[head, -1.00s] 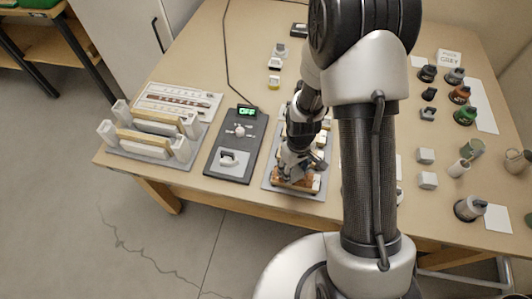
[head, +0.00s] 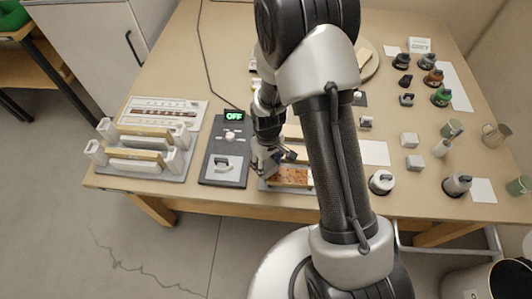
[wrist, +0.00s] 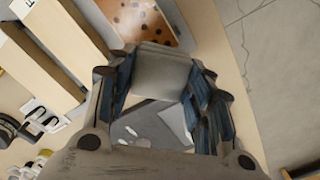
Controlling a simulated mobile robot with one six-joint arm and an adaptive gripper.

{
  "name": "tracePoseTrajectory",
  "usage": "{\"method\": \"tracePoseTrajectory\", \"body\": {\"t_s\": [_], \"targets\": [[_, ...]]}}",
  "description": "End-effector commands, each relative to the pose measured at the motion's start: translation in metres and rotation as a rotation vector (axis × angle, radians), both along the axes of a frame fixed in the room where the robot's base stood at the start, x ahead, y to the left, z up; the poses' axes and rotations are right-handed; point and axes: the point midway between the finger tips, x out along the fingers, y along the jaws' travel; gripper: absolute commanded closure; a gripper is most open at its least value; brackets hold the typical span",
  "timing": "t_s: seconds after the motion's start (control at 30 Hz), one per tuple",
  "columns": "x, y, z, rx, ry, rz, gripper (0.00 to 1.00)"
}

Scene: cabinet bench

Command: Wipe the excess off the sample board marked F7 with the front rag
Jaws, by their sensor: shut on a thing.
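My gripper (head: 270,168) is at the left end of a rusty-brown speckled board (head: 291,177) lying in a grey tray (head: 267,186). In the wrist view my gripper (wrist: 157,78) has its blue-padded fingers shut on a pale grey, block-shaped piece, likely the rag (wrist: 160,68). The speckled board (wrist: 140,18) shows just beyond the held piece, with brown patches and dark spots. I cannot tell whether the two touch. A pale wooden board (wrist: 40,55) beside it has a tag cut off at the picture edge, starting with F. No full F7 mark is readable.
A dark control panel (head: 210,178) reading OFF stands left of the tray. Further left is a rack (head: 140,163) with boards. Several bottles, cups and grey blocks (head: 414,162) stand on the right of the table. The front table edge is close to the tray.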

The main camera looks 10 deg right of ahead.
Motion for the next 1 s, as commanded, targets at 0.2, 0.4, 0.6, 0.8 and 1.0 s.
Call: {"method": "tracePoseTrajectory", "body": {"t_s": [0.2,0.4,0.6,0.8,1.0], "targets": [[0.003,0.002,0.023,0.000,0.002,-0.001,0.72],[0.006,0.003,0.041,0.000,0.001,-0.002,0.72],[0.008,0.004,0.053,0.000,0.002,-0.003,0.72],[0.008,0.004,0.052,0.000,0.002,-0.003,0.72],[0.008,0.004,0.052,0.000,0.003,-0.003,0.72]]}}
